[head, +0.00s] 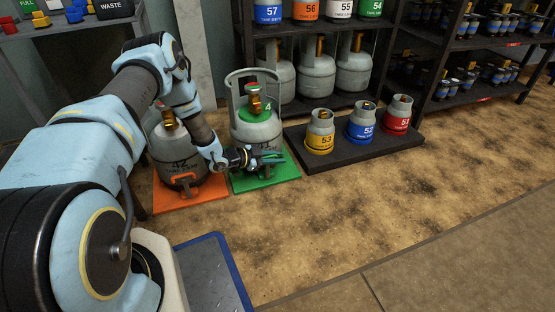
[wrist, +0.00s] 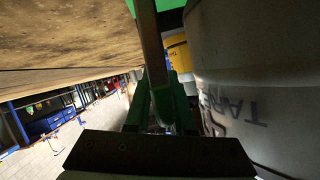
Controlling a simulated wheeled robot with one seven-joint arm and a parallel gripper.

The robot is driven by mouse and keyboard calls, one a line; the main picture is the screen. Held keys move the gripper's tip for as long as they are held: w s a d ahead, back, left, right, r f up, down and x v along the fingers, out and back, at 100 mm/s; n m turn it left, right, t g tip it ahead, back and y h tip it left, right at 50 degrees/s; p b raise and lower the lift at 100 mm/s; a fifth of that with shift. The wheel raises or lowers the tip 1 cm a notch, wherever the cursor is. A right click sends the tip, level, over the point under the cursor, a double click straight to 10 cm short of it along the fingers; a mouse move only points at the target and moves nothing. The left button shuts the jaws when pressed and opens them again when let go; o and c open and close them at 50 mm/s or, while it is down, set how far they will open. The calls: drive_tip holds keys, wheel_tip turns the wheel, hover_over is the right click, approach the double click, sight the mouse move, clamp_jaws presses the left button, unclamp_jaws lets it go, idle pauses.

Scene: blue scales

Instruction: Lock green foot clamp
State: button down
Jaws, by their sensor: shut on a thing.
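The grey gas cylinder (head: 257,125) with a green collar marked 4 stands upright on a green base plate (head: 285,172). The green foot clamp is at the cylinder's front foot, mostly hidden behind my gripper (head: 272,158) in the head view. In the wrist view, a green piece of the clamp (wrist: 161,101) with a dark bar shows between the fingers of my gripper (wrist: 158,105). The jaws are shut on it. The cylinder's grey wall with upside-down lettering fills the right side there. I cannot tell the clamp's locked state.
To the left, another cylinder (head: 176,150) stands on an orange plate (head: 213,197) with an orange clamp (head: 183,179). A dark platform (head: 360,152) at right holds yellow, blue and red small cylinders. A blue-edged scale (head: 212,272) lies in front. Floor at right is clear.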

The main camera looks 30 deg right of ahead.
drive_tip(key=shift+w+r, duration=0.1)
drive_tip(key=shift+w, duration=0.35)
drive_tip(key=c, duration=0.9)
unclamp_jaws()
drive_tip(key=shift+s, duration=0.1)
drive_tip(key=p+v, duration=0.4)
drive_tip(key=v, duration=0.6)
drive_tip(key=shift+s+a, duration=0.1)
drive_tip(key=shift+a, duration=0.3)
